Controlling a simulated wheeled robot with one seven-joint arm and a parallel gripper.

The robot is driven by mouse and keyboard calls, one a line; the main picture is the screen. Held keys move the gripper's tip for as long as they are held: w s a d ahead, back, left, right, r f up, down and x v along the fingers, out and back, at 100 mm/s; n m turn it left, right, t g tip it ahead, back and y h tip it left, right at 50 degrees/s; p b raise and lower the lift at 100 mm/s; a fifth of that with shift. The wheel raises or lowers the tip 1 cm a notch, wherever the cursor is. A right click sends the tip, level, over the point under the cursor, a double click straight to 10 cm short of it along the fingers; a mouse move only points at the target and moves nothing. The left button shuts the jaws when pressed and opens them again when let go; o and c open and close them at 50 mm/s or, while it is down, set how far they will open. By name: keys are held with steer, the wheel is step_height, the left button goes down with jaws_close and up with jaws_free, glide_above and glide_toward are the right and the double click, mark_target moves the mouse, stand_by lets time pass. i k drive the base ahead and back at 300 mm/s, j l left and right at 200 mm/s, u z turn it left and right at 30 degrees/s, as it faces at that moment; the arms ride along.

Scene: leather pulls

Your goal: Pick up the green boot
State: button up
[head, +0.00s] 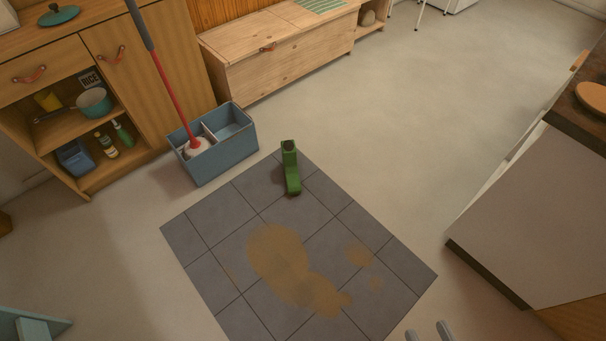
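The green boot (291,170) stands on the far corner of the grey tiled floor patch (205,250), with its dark opening at the top and its toe toward me. Nothing is touching it except the floor. My gripper (430,332) shows only as two grey fingertips at the bottom edge, right of centre. They are apart with nothing visible between them, well nearer to me than the boot. The rest of the gripper is out of frame.
A blue two-part bucket (228,154) with a red-handled mop (178,100) stands left of the boot. Brown stains (275,255) mark the tiles. A wooden cabinet (150,75) and bench (285,65) line the back; a counter (540,215) stands right. Pale floor (400,140) is clear.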

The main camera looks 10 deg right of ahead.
mark_target(289, 153)
steer(key=i+j, duration=0.5)
steer(key=i, duration=0.35)
steer(key=i+j+z, duration=0.1)
steer(key=i, duration=0.3)
steer(key=i+j, duration=0.2)
steer(key=i, duration=0.2)
steer(key=i+j+z, duration=0.1)
steer(key=i, duration=0.35)
